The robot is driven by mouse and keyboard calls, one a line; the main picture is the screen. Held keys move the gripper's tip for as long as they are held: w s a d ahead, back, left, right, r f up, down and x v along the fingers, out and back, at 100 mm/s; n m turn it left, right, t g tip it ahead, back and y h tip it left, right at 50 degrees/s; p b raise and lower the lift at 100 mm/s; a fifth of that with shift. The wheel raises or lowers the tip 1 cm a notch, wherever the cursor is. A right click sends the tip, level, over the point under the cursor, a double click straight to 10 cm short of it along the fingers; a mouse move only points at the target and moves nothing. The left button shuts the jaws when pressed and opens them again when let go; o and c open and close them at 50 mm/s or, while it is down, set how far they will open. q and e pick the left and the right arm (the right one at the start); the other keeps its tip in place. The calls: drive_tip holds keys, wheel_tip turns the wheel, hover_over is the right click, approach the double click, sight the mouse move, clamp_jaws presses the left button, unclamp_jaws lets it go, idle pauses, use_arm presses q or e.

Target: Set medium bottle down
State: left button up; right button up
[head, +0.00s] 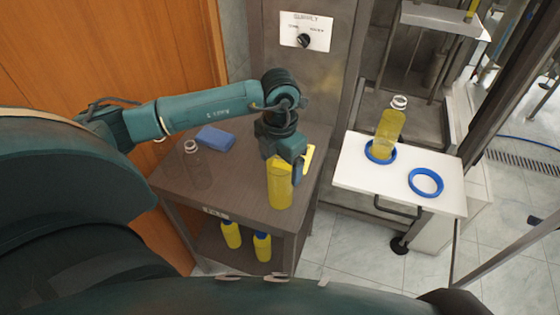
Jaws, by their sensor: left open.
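A yellow-filled bottle (279,188), which I take to be the medium bottle, is upright at the right front of the brown table (235,190). Its base appears to rest on the tabletop. My left gripper (286,164) is open at the bottle's upper part and hides its neck and top. Whether the fingers touch the bottle I cannot tell. My right gripper is not in view.
A clear empty bottle (193,165) and a blue cloth-like block (215,138) are on the table's left. Capped yellow bottles (231,235) stand on the lower shelf. Right, a white tray (350,172) has an empty blue ring (426,183) and another yellow bottle (389,128) in a ring.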

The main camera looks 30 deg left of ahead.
use_arm(q)
wheel_tip(320, 180, up, 12)
drive_tip(key=shift+r+b, duration=0.1)
drive_tip(key=shift+b, duration=0.75)
